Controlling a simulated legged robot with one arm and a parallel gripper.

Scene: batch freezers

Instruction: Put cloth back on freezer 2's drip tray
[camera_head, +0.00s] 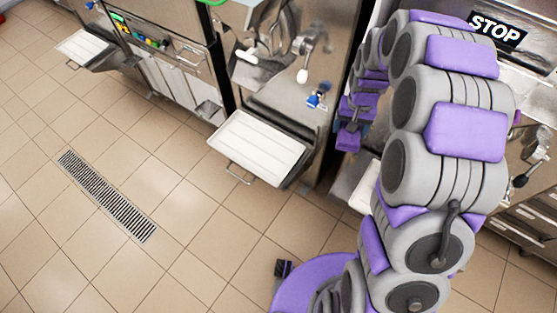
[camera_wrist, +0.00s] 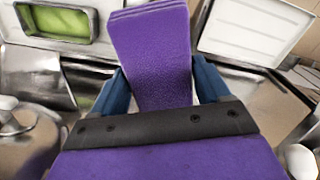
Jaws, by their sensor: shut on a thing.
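A folded purple cloth (camera_wrist: 150,50) with layered edges sits between the blue fingers of my gripper (camera_wrist: 163,85) in the wrist view. The gripper is shut on it, and the cloth extends beyond the fingers. In the head view, the far end of my arm is beside the middle freezer's right side; the cloth cannot be told clearly from my purple parts there. A white drip tray (camera_head: 259,146) juts from the middle freezer (camera_head: 285,75). Another white tray (camera_head: 85,48) is on the left freezer. No freezer number is readable.
In the wrist view, a white tray (camera_wrist: 255,28) is at upper right and a green-filled tray (camera_wrist: 62,22) at upper left. A floor drain (camera_head: 106,195) lies in clear tiled floor. A STOP sign (camera_head: 497,28) is on the right machine. Levers project from the freezer fronts.

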